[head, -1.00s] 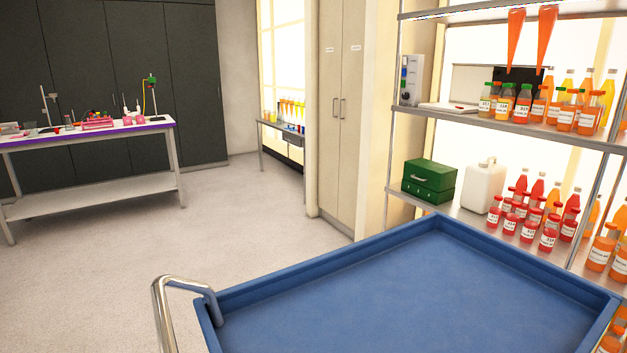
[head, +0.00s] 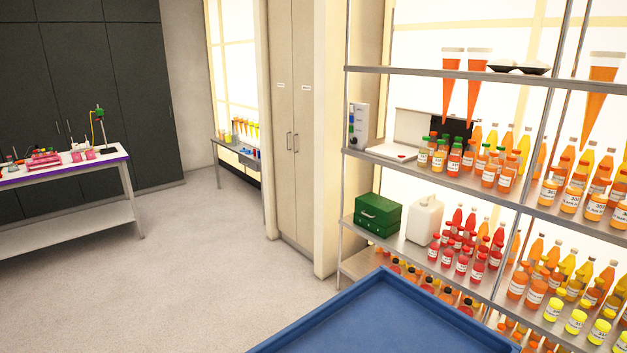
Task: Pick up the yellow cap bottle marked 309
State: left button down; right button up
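Several small bottles with yellow caps (head: 575,321) stand at the front of the middle shelf, at the lower right of the head view. They have white labels, but the numbers are too small to read, so I cannot tell which is marked 309. On the shelf above, several labelled orange-juice bottles (head: 571,200) stand at the right; their cap colour and numbers are hard to tell. Neither of my grippers is in view.
A blue tray surface (head: 375,320) with raised rims lies in front of the shelf. Red bottles (head: 462,264), a white jug (head: 424,220) and a green box (head: 377,215) share the middle shelf. Open floor (head: 200,285) lies left. A lab bench (head: 75,170) stands at far left.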

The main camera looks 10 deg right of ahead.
aim_at(556, 300)
jog(key=z, duration=1.75)
